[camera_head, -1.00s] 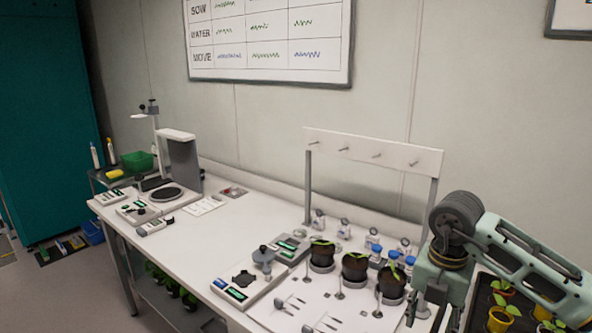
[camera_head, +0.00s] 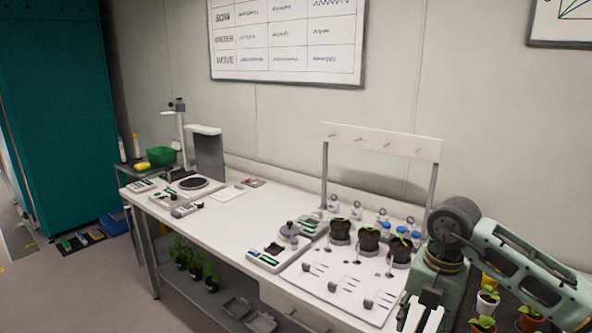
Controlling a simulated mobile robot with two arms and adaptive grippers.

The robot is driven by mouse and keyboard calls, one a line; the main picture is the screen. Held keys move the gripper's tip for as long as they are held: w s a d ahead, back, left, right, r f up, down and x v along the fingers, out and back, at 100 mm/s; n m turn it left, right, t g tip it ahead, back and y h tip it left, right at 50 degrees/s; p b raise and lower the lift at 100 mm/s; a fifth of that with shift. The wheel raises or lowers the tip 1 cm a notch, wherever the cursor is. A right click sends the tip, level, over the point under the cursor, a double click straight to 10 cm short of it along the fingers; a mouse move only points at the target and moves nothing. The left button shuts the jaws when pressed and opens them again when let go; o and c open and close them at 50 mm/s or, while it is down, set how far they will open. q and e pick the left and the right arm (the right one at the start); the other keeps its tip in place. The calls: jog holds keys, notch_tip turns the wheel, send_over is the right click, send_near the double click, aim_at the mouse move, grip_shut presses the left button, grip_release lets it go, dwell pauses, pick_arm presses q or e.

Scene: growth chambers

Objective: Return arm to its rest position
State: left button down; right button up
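My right arm comes in from the right edge in the head view, bent at a dark ribbed joint, with its forearm hanging down. My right gripper (camera_head: 420,318) points down at the bottom edge, beside the right front end of the white bench (camera_head: 232,222). Its two light fingers look spread apart, with nothing seen between them; the tips are partly cut off by the frame. My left gripper does not show.
Dark pots with seedlings (camera_head: 369,240) stand on a white board (camera_head: 345,283) left of my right arm. A peg rack (camera_head: 385,141) rises behind them. Potted plants in a dark tray (camera_head: 557,316) lie below the arm. The bench's middle is clear.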

jog(key=w+a+f+y, duration=0.1)
jog(key=a+f+y, duration=0.4)
jog(key=a, duration=0.5)
jog(key=w+a+f+y, duration=0.1)
jog(key=a+f+y, duration=0.3)
jog(key=a+y, duration=0.4)
jog(key=w+d+f+m+t+h, duration=0.1)
jog(key=w+d+f+m+t, duration=0.2)
jog(key=f+m+t, duration=0.45)
jog(key=w+d+f+m+t+h, duration=0.2)
jog(key=w+f+m+t, duration=0.15)
jog(key=f+m, duration=0.6)
jog(key=s+d+f+m+g+h, duration=0.1)
jog(key=s+d+f+m+h, duration=0.3)
jog(key=s+f, duration=0.7)
jog(key=s+d+f+m+g+h, duration=0.15)
jog(key=s+d+f+h, duration=0.4)
jog(key=f, duration=0.85)
jog(key=s+d+f+m+g, duration=0.1)
jog(key=s+f, duration=0.3)
jog(key=s, duration=0.8)
jog(key=s+d+f+m+g, duration=0.1)
jog(key=s+f+g, duration=0.3)
jog(key=s, duration=0.8)
jog(key=s+d+f+m+g+h, duration=0.1)
jog(key=s+f, duration=0.4)
jog(key=s, duration=0.7)
jog(key=shift+f+m+g+b, duration=0.4)
jog(key=shift+m+g, duration=0.15)
jog(key=shift+g, duration=0.3)
